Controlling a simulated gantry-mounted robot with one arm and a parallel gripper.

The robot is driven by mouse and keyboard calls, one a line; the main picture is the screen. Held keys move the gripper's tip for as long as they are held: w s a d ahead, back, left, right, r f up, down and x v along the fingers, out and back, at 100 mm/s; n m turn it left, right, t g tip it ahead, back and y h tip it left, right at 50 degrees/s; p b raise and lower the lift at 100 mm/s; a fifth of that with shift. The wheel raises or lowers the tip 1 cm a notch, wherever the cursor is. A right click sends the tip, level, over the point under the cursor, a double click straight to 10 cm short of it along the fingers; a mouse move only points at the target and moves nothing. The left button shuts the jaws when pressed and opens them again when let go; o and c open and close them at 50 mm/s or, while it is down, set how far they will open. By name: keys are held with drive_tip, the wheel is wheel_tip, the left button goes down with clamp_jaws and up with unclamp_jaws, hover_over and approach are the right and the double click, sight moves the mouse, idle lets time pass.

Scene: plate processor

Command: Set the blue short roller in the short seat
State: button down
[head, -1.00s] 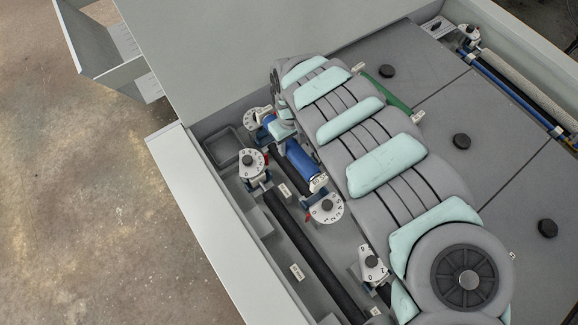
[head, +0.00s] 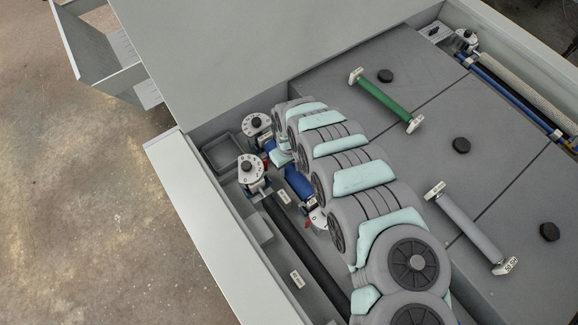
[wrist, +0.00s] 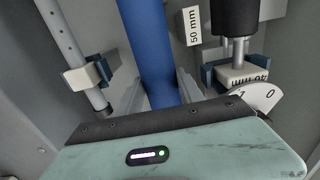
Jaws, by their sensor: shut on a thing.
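The blue short roller (head: 298,182) is in my gripper (head: 282,157), low in the channel on the left of the machine. It runs between a rear dial (head: 257,124) and a front dial (head: 318,219), which seem to flank the short seat. In the wrist view the blue roller (wrist: 152,50) passes between the grey fingers of my gripper (wrist: 160,92), which are shut around it. My gripper body hides its near end there. I cannot tell whether the ends rest in the seat brackets.
A dial (head: 252,168) and a long black roller (head: 305,250) lie left of the blue roller. A green roller (head: 385,101) and a grey roller (head: 468,232) lie on the deck (head: 420,150). A 50 mm label (wrist: 191,26) is beside the channel.

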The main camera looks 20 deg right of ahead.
sight(290, 166)
drive_tip(key=shift+f, duration=0.25)
drive_tip(key=c, duration=0.7)
unclamp_jaws()
drive_tip(key=shift+w, duration=0.1)
drive_tip(key=shift+c, duration=0.2)
wheel_tip(290, 166, up, 13)
drive_tip(key=p, duration=0.1)
drive_tip(key=shift+f, duration=0.2)
